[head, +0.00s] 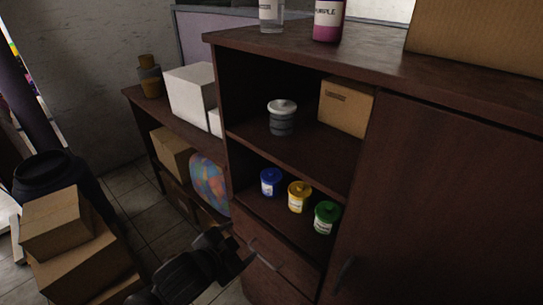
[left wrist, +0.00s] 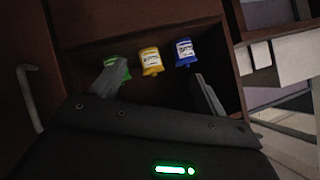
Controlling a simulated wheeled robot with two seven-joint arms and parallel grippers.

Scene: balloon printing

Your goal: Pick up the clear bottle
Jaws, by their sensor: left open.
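The clear bottle (head: 271,14) stands upright on top of the brown cabinet (head: 400,65), near its left end. The head view's upper edge cuts off its top. A bottle with purple content (head: 327,20) and a "PURPLE" label stands to its right. My left gripper (head: 232,250) is low in front of the cabinet's drawers, well below the clear bottle. In the left wrist view its fingers (left wrist: 160,85) are spread with nothing between them, facing the lower shelf. The clear bottle does not show in that view. My right gripper is not in view.
Blue (head: 270,182), yellow (head: 299,196) and green (head: 326,217) jars stand on the lower shelf. A grey jar (head: 282,118) and a small carton (head: 345,107) occupy the upper shelf. A large cardboard box (head: 480,35) sits on top at right. Cartons (head: 85,265) stand at lower left.

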